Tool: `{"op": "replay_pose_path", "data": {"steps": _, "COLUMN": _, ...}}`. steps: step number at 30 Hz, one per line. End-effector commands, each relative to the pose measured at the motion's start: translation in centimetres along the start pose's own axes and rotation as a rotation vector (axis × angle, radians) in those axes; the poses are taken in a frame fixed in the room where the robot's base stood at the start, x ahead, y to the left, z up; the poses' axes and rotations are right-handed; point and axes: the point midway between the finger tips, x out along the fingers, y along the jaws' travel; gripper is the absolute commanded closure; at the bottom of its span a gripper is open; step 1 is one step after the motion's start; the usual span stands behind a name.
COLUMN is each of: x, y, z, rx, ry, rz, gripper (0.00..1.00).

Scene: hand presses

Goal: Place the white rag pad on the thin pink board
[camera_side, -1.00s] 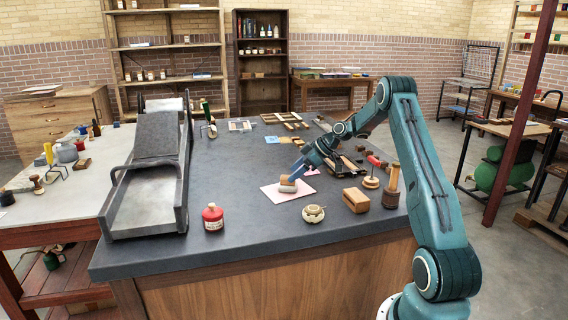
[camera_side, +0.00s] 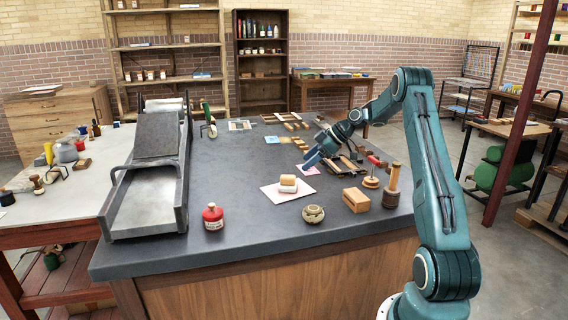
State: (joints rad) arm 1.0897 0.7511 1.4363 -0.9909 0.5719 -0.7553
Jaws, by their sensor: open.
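The white rag pad (camera_side: 288,188), a small rounded block with a tan upper part and a white lower part, rests on a thin pale pink board (camera_side: 272,192) lying flat on the dark bench. The board shows on all sides of the pad. My gripper (camera_side: 309,160) is open and empty, above and behind the pad to the right, clear of it. A smaller pink sheet (camera_side: 310,172) lies just below my gripper in the picture, partly hidden by it.
A press with a grey bed (camera_side: 145,200) stands at the left. Wooden pieces lie behind my gripper.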

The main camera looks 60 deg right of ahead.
Motion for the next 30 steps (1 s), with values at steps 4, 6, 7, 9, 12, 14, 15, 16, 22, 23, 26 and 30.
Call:
{"op": "replay_pose_path", "data": {"steps": 4, "x": 0.0, "y": 0.0, "z": -0.1, "rx": 0.000, "ry": -0.001, "rz": 0.000, "gripper": 0.34}}
{"op": "replay_pose_path", "data": {"steps": 6, "x": 0.0, "y": -0.2, "z": -0.3, "rx": 0.000, "ry": -0.003, "rz": 0.000, "gripper": 0.34}}
{"op": "replay_pose_path", "data": {"steps": 7, "x": 0.0, "y": -0.3, "z": -0.6, "rx": 0.000, "ry": -0.006, "rz": 0.000, "gripper": 0.34}}
{"op": "replay_pose_path", "data": {"steps": 9, "x": 0.0, "y": -0.8, "z": -1.2, "rx": 0.000, "ry": -0.014, "rz": -0.001, "gripper": 0.34}}
{"op": "replay_pose_path", "data": {"steps": 12, "x": 0.0, "y": -2.0, "z": -2.7, "rx": 0.003, "ry": -0.033, "rz": -0.003, "gripper": 0.34}}
{"op": "replay_pose_path", "data": {"steps": 14, "x": 0.0, "y": -3.0, "z": -3.9, "rx": 0.007, "ry": -0.049, "rz": -0.003, "gripper": 0.34}}
{"op": "replay_pose_path", "data": {"steps": 15, "x": -0.1, "y": -3.8, "z": -4.7, "rx": 0.009, "ry": -0.061, "rz": -0.003, "gripper": 0.34}}
{"op": "replay_pose_path", "data": {"steps": 16, "x": -0.1, "y": -4.5, "z": -5.4, "rx": 0.012, "ry": -0.071, "rz": -0.003, "gripper": 0.34}}
{"op": "replay_pose_path", "data": {"steps": 22, "x": -0.7, "y": -10.0, "z": -9.8, "rx": 0.034, "ry": -0.140, "rz": 0.008, "gripper": 0.34}}
{"op": "replay_pose_path", "data": {"steps": 23, "x": -0.8, "y": -10.9, "z": -10.3, "rx": 0.038, "ry": -0.150, "rz": 0.010, "gripper": 0.34}}
{"op": "replay_pose_path", "data": {"steps": 26, "x": -1.3, "y": -13.9, "z": -12.0, "rx": 0.051, "ry": -0.180, "rz": 0.020, "gripper": 0.34}}
{"op": "replay_pose_path", "data": {"steps": 30, "x": -2.3, "y": -18.3, "z": -13.7, "rx": 0.070, "ry": -0.217, "rz": 0.039, "gripper": 0.34}}
